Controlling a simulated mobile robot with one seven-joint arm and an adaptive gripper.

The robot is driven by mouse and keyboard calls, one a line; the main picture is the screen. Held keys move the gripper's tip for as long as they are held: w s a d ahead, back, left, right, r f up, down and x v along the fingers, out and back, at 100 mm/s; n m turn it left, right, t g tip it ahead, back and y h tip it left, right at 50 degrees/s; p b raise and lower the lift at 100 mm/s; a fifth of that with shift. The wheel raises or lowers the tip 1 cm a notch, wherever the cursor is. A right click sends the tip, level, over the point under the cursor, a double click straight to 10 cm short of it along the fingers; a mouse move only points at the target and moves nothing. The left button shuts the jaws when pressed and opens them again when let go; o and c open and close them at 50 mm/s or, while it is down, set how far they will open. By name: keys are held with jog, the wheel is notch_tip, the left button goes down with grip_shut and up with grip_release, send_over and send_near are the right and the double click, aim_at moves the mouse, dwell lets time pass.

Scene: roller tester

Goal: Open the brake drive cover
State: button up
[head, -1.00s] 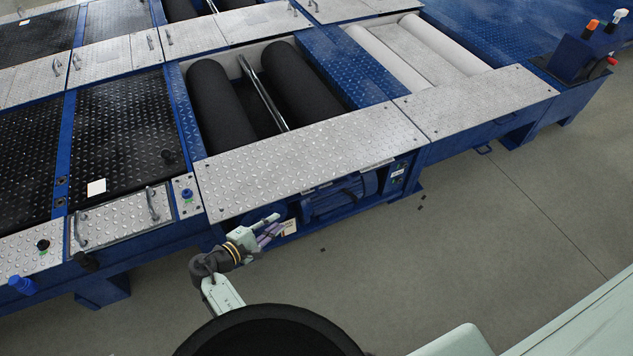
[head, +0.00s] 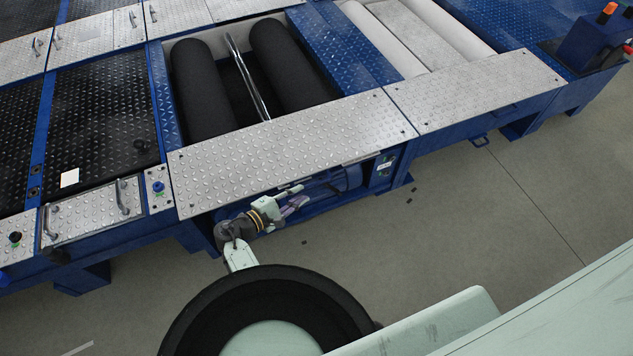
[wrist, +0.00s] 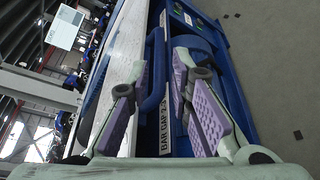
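A silver tread-plate cover (head: 290,145) lies flat and closed over the blue drive bay in front of the black rollers; I take it as the brake drive cover. In the wrist view its plate (wrist: 122,62) runs along the left. A blue bar handle (wrist: 155,88) stands on the front edge, beside a white label reading "BAR GAP". My gripper (head: 288,200) is just below the cover's front edge. In the wrist view my gripper (wrist: 165,100) is open, its purple pads apart on either side of the handle. Contact with the handle cannot be told.
A second silver plate (head: 475,90) adjoins on the right, with a small handle below its edge. A blue motor (head: 335,183) sits under the cover. A control box (head: 590,45) stands at far right. Bare floor (head: 480,220) lies in front.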

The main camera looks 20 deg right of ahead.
aim_at(315, 183)
jog(key=x, duration=0.7)
jog(key=shift+w+d+f, duration=0.1)
jog(key=shift+d+f, duration=0.05)
jog(key=shift+d, duration=0.15)
jog(key=shift+c, duration=0.2)
grip_shut()
